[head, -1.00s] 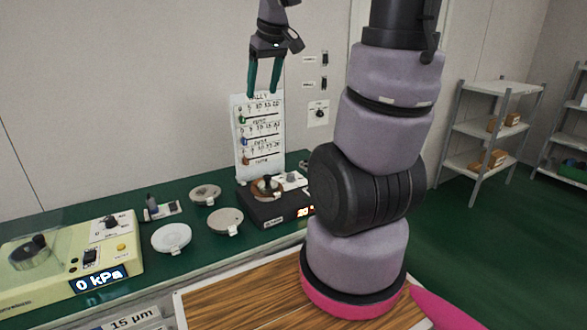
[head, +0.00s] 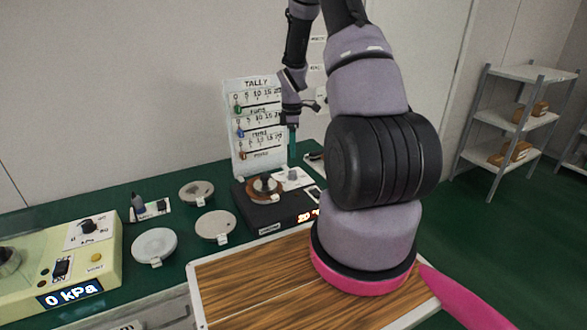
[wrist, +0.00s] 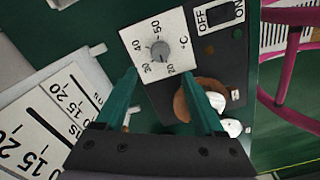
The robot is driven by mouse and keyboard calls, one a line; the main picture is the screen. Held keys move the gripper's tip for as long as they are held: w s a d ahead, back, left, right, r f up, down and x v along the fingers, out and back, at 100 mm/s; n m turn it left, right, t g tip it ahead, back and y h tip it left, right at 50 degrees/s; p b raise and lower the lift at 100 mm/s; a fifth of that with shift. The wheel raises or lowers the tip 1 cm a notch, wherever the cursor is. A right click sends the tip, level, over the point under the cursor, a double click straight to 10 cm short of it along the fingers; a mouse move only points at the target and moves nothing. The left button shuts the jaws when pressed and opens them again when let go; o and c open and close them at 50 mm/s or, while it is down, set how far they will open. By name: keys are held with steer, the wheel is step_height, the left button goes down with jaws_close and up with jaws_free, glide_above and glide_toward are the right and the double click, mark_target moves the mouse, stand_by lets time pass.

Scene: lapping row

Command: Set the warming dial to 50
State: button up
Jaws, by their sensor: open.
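The warming dial (wrist: 160,50) is a grey round knob on a white plate marked 20, 30, 40, 50 and °C. I cannot clearly make out where its pointer stands. In the head view it sits on the black warming unit (head: 262,214), whose orange display (head: 307,216) seems to read 20. My gripper (wrist: 160,74) is open and empty, with its teal fingertips on either side just short of the dial in the wrist view. In the head view my gripper (head: 293,143) points down above the unit's back right. Contact with the dial does not show.
An OFF/ON rocker switch (wrist: 218,14) sits beside the dial plate. A brown disc (wrist: 188,101) is on the unit. The tally board (head: 256,125) stands close behind. Round plates (head: 154,245) and a pressure unit (head: 68,265) lie left on the green bench.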

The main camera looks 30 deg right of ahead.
mark_target(292, 172)
step_height(292, 172, down, 10)
stand_by(0.4)
jaws_close()
